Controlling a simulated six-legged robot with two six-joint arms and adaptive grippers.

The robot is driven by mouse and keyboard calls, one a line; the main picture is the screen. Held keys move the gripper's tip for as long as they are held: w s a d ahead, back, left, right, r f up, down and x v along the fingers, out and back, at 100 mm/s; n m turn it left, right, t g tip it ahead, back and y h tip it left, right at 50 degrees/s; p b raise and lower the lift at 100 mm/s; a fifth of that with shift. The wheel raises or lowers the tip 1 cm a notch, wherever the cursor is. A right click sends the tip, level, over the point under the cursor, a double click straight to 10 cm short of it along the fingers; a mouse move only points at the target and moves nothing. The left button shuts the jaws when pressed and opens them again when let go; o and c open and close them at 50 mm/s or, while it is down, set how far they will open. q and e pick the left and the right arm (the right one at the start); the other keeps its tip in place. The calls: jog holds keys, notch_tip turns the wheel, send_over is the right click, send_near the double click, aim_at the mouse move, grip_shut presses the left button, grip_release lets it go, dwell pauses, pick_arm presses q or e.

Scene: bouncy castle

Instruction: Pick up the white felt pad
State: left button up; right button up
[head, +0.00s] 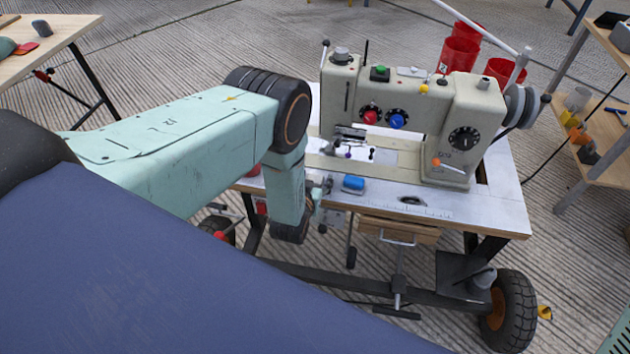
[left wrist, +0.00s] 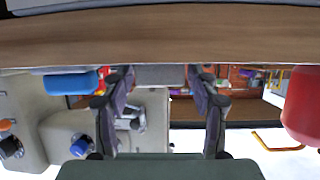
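No white felt pad shows clearly in the head view, where my left arm covers part of the sewing table. In the left wrist view, which shows the scene upside down, a flat grey block (left wrist: 160,75) lies at the table edge between the fingertips. It may be the felt pad in shade; I cannot be sure. My left gripper (left wrist: 158,80) has its two fingers spread apart around this block, with no clear contact. In the head view my left gripper (head: 317,190) is mostly hidden behind the wrist, at the table's front edge. My right gripper is not in view.
The sewing table (head: 480,208) holds a cream sewing machine (head: 440,115) and a blue block (head: 353,184), which also shows in the left wrist view (left wrist: 72,83). A red object (left wrist: 302,105) is on the block's other side. Red buckets (head: 458,55) stand behind the machine.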

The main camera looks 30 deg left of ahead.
pick_arm(q)
jog(key=c, duration=0.7)
